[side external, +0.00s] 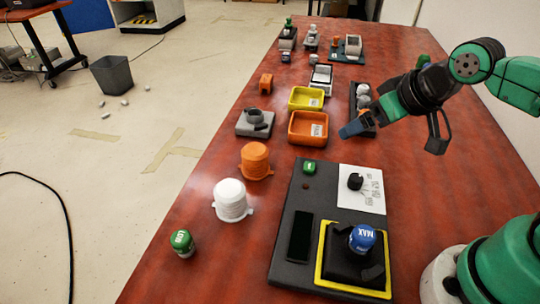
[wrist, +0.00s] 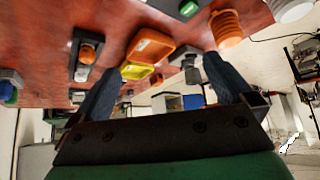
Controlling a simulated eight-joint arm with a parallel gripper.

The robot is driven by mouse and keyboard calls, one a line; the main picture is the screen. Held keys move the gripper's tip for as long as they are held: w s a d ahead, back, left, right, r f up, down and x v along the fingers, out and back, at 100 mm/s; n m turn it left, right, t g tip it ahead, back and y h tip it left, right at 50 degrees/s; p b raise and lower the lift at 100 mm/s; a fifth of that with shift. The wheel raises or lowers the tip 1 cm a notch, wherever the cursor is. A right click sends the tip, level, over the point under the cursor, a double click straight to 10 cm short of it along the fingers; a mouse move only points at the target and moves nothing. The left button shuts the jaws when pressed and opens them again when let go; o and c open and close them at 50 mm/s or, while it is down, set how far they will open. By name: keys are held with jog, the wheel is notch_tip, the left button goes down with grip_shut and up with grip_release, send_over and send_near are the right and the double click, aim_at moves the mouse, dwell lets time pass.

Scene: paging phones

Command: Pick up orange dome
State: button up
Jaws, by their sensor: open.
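The orange dome (side external: 255,160) is a ribbed orange cap with a flared base. It stands on the red-brown table, left of the black control panel and behind a similar white dome (side external: 231,200). In the wrist view the orange dome (wrist: 227,28) shows at the upper right, beyond my right finger. My gripper (side external: 395,130) is over the right side of the table, well to the right of the orange dome and apart from it. In the wrist view my two dark fingers (wrist: 165,88) are spread with nothing held between them.
The control panel (side external: 298,222) carries a blue MAX knob (side external: 362,238). A green knob (side external: 182,242) stands near the table's left edge. An orange tray (side external: 308,138) and a yellow tray (side external: 306,98) lie left of my gripper. A grey device (side external: 250,125) stands behind the orange dome.

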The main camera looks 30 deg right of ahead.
aim_at(255, 155)
jog(key=w+a+f+n+t+h, duration=0.1)
jog(key=a+n, duration=0.4)
jog(key=n, duration=0.5)
jog(key=w+a+f+n+t+h, duration=0.2)
jog(key=w+a+f+n, duration=0.2)
jog(key=n, duration=0.6)
jog(key=w+a+f+n+t+h, duration=0.1)
jog(key=w+a+f+n+h, duration=0.1)
jog(key=a+n, duration=0.4)
jog(key=shift+w+f+n+t, duration=0.15)
jog(key=shift+w+f+n, duration=0.2)
jog(key=shift+n, duration=0.6)
jog(key=shift+w+f+n+t, duration=0.2)
jog(key=shift+w+n, duration=0.25)
jog(key=shift+n, duration=0.5)
jog(key=shift+a+f+n, duration=0.25)
jog(key=shift+n, duration=0.35)
jog(key=shift+x, duration=2.7)
jog(key=shift+d+r, duration=0.1)
jog(key=shift+c, duration=0.2)
